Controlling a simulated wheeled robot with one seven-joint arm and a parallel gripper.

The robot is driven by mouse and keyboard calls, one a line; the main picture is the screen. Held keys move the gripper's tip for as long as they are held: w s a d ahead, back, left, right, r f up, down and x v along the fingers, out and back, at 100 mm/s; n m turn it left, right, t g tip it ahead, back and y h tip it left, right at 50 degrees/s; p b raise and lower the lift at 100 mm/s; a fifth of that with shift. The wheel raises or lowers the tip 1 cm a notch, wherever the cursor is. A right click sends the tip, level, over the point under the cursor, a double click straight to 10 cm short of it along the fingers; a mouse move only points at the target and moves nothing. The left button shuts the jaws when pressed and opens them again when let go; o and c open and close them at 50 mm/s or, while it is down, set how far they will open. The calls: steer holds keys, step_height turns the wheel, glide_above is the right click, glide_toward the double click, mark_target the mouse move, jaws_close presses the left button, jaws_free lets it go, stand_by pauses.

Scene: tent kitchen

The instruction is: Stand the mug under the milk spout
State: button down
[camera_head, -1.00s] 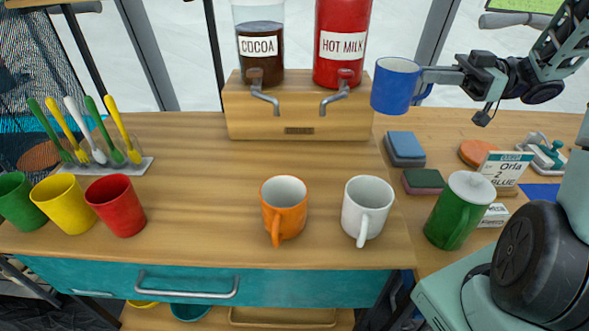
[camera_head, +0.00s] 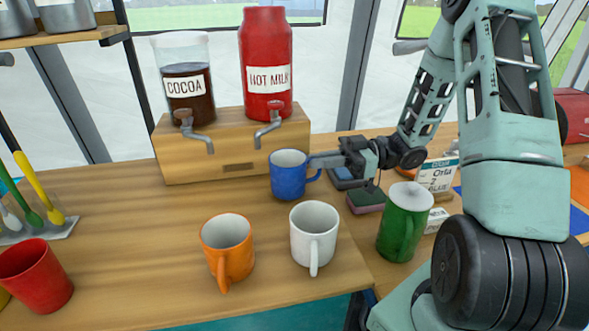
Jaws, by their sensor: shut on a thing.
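The blue mug (camera_head: 288,176) is upright, with its handle toward the right. My gripper (camera_head: 318,162) is shut on it from the right. The mug is right of and in front of the milk spout (camera_head: 268,131), not directly under its mouth. I cannot tell whether its base touches the counter. The spout comes from the red hot milk container (camera_head: 266,62), which stands on a wooden block (camera_head: 225,158) beside the cocoa container (camera_head: 186,84) with its own spout.
An orange mug (camera_head: 227,246) and a white mug (camera_head: 314,234) stand in front on the wooden counter. A red cup (camera_head: 35,274) is at the left. The counter before the cocoa spout is clear.

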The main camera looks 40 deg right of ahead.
mark_target(294, 169)
steer(key=shift+x, duration=1.55)
steer(key=a, duration=0.1)
steer(key=w+a+f, duration=0.1)
steer(key=shift+w+a, duration=0.1)
steer(key=shift+a, duration=0.25)
steer(key=shift+d+f, duration=0.1)
steer(key=shift+f, duration=0.1)
steer(key=shift+r, duration=0.1)
steer(key=c, duration=1.5)
jaws_free()
